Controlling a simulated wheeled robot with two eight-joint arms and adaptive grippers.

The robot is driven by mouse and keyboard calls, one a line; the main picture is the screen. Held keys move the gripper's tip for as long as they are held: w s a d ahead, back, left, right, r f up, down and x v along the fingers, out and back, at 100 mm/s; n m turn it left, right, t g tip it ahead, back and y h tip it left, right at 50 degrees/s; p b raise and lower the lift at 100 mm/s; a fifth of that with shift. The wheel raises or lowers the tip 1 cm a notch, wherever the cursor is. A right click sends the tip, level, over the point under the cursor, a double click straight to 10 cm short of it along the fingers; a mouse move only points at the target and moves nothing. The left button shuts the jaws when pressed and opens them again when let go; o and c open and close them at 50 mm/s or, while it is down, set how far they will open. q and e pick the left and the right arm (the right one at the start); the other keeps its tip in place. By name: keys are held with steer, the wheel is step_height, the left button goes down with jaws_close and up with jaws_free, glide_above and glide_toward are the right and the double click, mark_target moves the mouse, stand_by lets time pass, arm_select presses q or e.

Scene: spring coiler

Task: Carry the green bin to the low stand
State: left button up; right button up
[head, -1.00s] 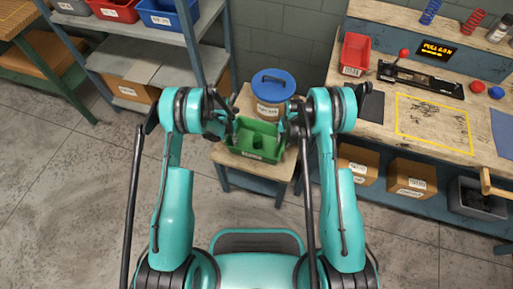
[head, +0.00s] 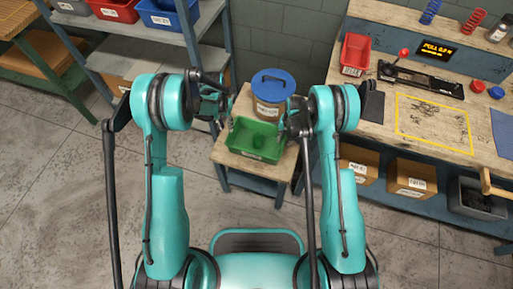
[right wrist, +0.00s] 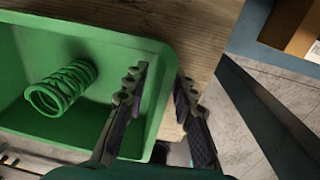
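The green bin (head: 244,150) sits upright on the wooden top of the low stand (head: 268,177), in front of a tub with a blue lid. A green spring (right wrist: 62,87) lies inside the bin. My right gripper (head: 290,131) is at the bin's right wall. In the right wrist view my right gripper (right wrist: 160,80) is open, one finger inside the bin and one outside, with gaps beside the wall. My left gripper (head: 222,118) is beside the bin's left end, apart from it, and looks open and empty.
The blue-lidded tub (head: 272,90) stands close behind the bin. A workbench (head: 400,130) with a red bin (head: 355,52) is at the right. A shelf rack (head: 195,45) with bins is at the left. The floor (head: 60,200) at left is clear.

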step_height(320, 180, up, 10)
steer(key=shift+s+d+r, duration=0.15)
steer(key=shift+d+r, duration=0.1)
steer(key=shift+d, duration=0.15)
arm_select(q)
steer(key=a, duration=0.5)
arm_select(e)
steer(key=shift+f, duration=0.25)
arm_select(q)
steer(key=shift+r, duration=0.1)
